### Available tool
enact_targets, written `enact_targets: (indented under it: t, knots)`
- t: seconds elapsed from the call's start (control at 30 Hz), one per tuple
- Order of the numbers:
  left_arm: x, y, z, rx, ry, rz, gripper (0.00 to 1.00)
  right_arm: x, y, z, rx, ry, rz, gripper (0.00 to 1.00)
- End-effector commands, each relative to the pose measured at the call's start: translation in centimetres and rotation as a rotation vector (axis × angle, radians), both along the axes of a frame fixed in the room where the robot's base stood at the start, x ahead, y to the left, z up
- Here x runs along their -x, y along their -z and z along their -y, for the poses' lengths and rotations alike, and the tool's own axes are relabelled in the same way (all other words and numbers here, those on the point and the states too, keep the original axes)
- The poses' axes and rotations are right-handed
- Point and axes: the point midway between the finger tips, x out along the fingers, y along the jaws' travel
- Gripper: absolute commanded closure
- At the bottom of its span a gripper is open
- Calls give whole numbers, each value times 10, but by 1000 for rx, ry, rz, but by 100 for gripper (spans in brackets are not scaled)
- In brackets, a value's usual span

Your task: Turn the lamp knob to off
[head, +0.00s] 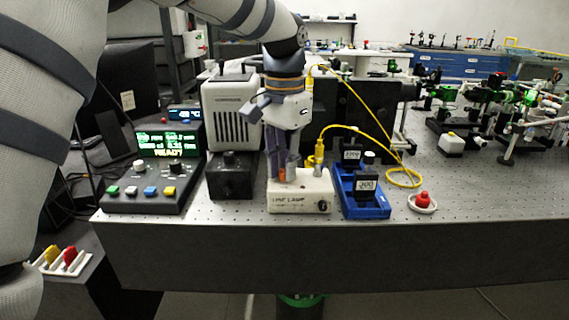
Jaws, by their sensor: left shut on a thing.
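The white lamp box (285,204), with "LAMP" lettered on its front, sits near the bench's front edge. A round black dial (323,204) is at the right of that front face. My left gripper (282,174) points straight down onto the left part of the box's top. It is shut on a small upright part there, seemingly the lamp knob, with a bit of orange showing between the fingers. The fingers hide most of that part, so its setting cannot be read. My right gripper is not in view.
A yellow fibre cable (372,135) rises from the box's top, close right of my gripper. A blue tray (366,207) and a red button (423,199) stand to the right. A black box (231,181) and a console reading READY (150,197) stand left.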

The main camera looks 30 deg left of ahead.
Motion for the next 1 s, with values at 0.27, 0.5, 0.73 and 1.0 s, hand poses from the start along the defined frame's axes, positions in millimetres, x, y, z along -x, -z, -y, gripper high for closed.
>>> enact_targets:
  t: [0.27, 0.5, 0.73, 1.0]
  knots:
    - [0, 0, 0, 0, 0, -1, 62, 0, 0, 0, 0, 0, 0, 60]
    - [-1, -16, 0, 0, -1, 4, 62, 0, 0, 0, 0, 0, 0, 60]
    - [-1, -78, 0, -1, -1, 5, 62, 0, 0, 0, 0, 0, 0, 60]
    - [0, -118, 0, -1, 0, -1, 62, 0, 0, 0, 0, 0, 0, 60]
